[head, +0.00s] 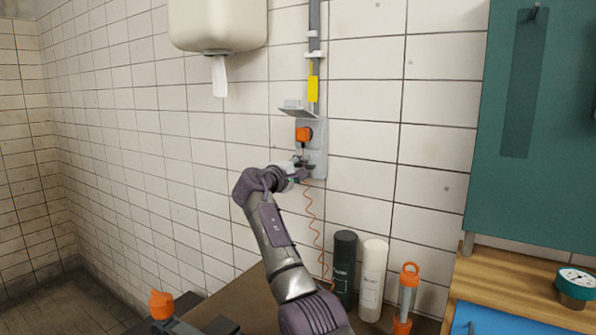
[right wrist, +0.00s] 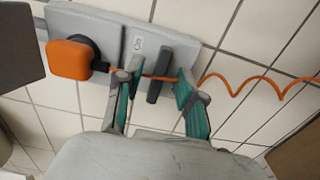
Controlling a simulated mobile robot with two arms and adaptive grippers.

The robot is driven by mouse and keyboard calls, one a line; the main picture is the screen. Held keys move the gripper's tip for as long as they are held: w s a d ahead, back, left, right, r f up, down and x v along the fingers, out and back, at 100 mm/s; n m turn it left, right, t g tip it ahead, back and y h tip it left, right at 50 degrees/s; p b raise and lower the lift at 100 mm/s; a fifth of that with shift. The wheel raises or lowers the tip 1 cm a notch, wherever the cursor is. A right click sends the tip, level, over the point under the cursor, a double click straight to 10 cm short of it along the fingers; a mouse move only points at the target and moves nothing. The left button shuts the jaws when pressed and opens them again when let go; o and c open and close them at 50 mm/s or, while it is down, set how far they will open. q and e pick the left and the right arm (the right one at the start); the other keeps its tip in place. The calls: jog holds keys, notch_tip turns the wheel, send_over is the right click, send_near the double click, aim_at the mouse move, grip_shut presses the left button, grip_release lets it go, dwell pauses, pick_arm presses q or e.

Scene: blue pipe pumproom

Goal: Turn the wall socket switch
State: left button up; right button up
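The wall socket (head: 320,150) is a light grey plate on the white tiled wall, below a vertical conduit. In the right wrist view its plate (right wrist: 118,25) runs across the top, with an orange plug (right wrist: 70,59) at its left end. The switch (right wrist: 158,78) is a dark grey bar on the plate, right of the plug. My right gripper (right wrist: 157,98) is open, its two fingers on either side of the switch; contact cannot be told. In the head view my right gripper (head: 303,170) is at the lower part of the socket, below the orange plug (head: 304,134).
A coiled orange cord (head: 313,215) hangs from the socket and crosses near the fingers. A black bottle (head: 344,265), a white bottle (head: 372,280) and an orange-topped object (head: 408,285) stand right of my arm. A paper dispenser (head: 217,25) hangs above left.

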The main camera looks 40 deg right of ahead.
jog(key=v, duration=1.2)
